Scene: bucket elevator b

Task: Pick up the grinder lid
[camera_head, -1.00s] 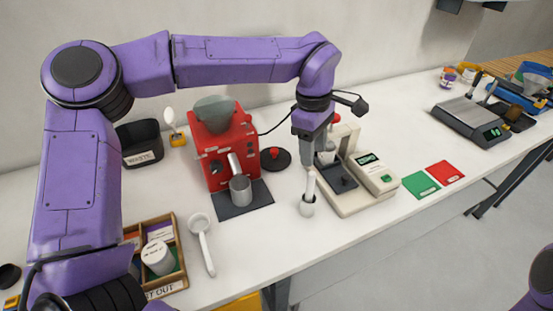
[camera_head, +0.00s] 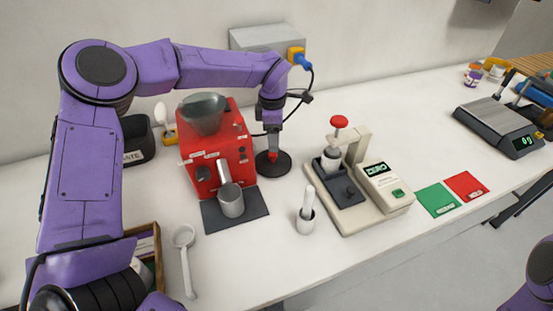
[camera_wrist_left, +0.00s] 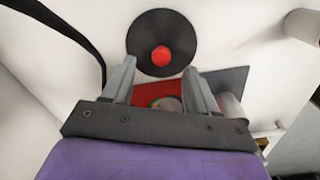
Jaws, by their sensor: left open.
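The grinder lid (camera_head: 283,165) is a flat black disc with a red knob, lying on the white table just right of the red grinder (camera_head: 216,150). In the left wrist view the lid (camera_wrist_left: 145,48) lies ahead of the fingers, with its red knob between their lines. My left gripper (camera_head: 273,154) is above the lid's knob, fingers pointing down. In the left wrist view the gripper (camera_wrist_left: 150,80) is open with nothing between its fingertips. Whether a finger touches the knob cannot be told. The grinder carries a grey hopper (camera_head: 202,113). My right gripper is out of view.
A metal cup (camera_head: 231,201) stands on a dark mat before the grinder. A mortar with pestle (camera_head: 306,218) and a beige press machine (camera_head: 372,212) stand to the right. A black cable and a grey wall box (camera_head: 265,40) are behind. Table around the lid's front is clear.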

